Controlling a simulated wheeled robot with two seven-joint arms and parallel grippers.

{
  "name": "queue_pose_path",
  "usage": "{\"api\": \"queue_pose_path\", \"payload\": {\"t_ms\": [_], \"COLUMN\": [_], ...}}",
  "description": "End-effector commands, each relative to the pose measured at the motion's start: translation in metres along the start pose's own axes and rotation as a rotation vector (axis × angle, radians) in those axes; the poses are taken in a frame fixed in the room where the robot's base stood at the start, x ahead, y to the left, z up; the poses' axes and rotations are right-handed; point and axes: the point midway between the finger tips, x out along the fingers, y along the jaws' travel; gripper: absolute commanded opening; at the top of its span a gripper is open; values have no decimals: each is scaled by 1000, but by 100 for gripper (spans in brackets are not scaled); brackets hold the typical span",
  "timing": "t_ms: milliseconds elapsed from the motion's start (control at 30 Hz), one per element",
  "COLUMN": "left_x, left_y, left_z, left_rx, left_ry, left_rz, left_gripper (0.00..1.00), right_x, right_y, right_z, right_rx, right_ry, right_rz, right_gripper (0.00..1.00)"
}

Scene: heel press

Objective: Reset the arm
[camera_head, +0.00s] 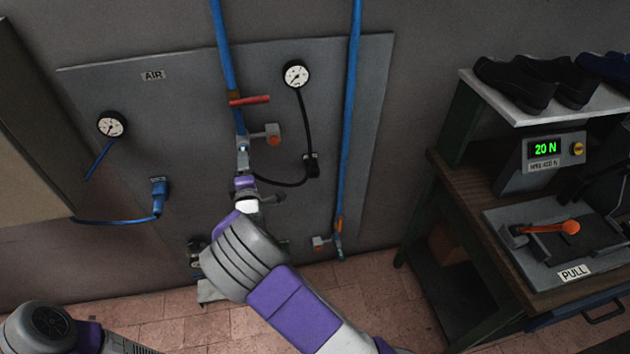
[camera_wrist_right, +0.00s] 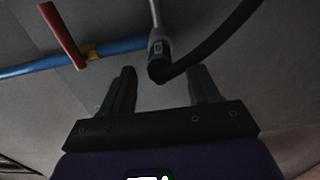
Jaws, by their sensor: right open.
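My right arm (camera_head: 285,295) reaches up from the bottom of the head view toward the grey air panel. My right gripper (camera_head: 262,198) is in front of the panel, below the blue pipe's valve. In the right wrist view my right gripper (camera_wrist_right: 160,88) has its two dark fingers spread apart, with nothing between their tips. A grey fitting with a black hose (camera_wrist_right: 160,62) lies just beyond the fingertips. Part of my left arm (camera_head: 45,328) shows at the bottom left of the head view; its gripper is out of frame.
The AIR panel (camera_head: 190,100) carries gauges, blue pipes and a red lever (camera_head: 249,100), which also shows in the wrist view (camera_wrist_right: 63,35). A workbench at right holds a force display (camera_head: 543,155), an orange-handled press (camera_head: 545,228) and a shelf of shoes (camera_head: 515,83). Tiled floor lies between.

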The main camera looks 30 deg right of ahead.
Motion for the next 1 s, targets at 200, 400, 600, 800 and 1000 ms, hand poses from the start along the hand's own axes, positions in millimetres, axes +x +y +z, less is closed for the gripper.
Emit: {"api": "queue_pose_path", "payload": {"t_ms": [200, 400, 600, 800, 1000], "left_x": [-1, -1, -1, -1, -1], "left_y": [0, 0, 0, 0, 0], "left_z": [0, 0, 0, 0, 0], "left_rx": [0, 0, 0, 0, 0], "left_ry": [0, 0, 0, 0, 0], "left_rz": [0, 0, 0, 0, 0], "left_gripper": [0, 0, 0, 0, 0], "right_x": [-17, -19, -28, -86, -200], "right_y": [0, -3, -63, -187, -286], "right_z": [0, 2, 28, 72, 94], "right_rx": [1, 5, 118, 424, 832], "right_ry": [0, -2, -31, -152, -411], "right_rz": [0, -8, -172, -548, -969], "right_gripper": [61, 61, 61, 61, 61]}}
